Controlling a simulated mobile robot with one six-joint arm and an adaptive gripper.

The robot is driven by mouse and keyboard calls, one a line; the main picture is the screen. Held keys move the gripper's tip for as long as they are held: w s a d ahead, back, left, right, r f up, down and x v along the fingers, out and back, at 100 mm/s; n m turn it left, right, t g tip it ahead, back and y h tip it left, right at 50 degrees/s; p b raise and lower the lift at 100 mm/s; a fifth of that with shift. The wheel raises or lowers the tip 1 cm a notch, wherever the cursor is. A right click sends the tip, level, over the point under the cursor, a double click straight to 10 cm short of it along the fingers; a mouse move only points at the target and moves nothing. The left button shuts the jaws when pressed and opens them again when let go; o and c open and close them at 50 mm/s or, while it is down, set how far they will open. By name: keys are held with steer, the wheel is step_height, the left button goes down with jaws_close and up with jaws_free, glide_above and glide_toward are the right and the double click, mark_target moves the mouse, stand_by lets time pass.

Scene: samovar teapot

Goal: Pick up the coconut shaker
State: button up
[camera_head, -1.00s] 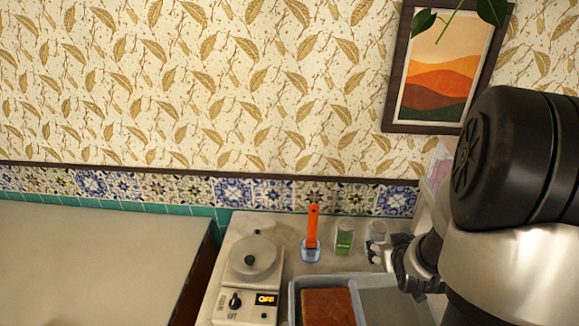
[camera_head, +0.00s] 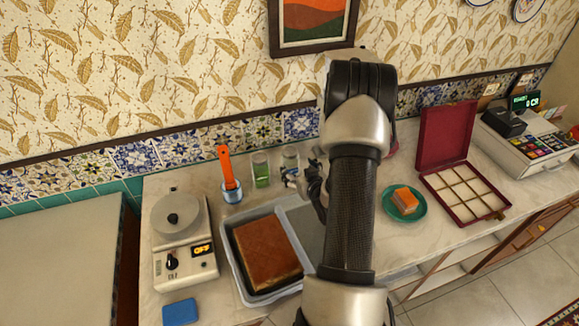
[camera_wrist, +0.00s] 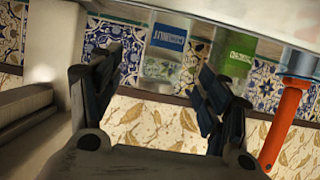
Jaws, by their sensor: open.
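The coconut shaker appears to be the clear one with whitish contents (camera_head: 290,160), standing on the counter near the wall. In the wrist view, which is upside down, it is the clear shaker with a blue label (camera_wrist: 166,48). My gripper (camera_head: 304,178) is open and beside that shaker, on its near right side. In the wrist view my fingers (camera_wrist: 160,82) are spread, and the shaker shows in the gap between them. I cannot tell whether it is fully between the fingers. Part of the gripper is hidden by my arm in the head view.
A green shaker (camera_head: 261,169) stands close left of it, and an orange-handled tool in a blue cup (camera_head: 231,192) farther left. A tray (camera_head: 232,270) with a brown cake lies in front.

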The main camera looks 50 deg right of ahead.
mark_target(290, 161)
steer(key=b+x, duration=0.1)
steer(key=x, duration=0.7)
steer(key=shift+w+a+b, duration=0.15)
steer(key=shift+a+b, duration=0.05)
steer(key=shift+b, duration=0.15)
steer(key=shift+c, duration=0.6)
steer(key=c, duration=1.2)
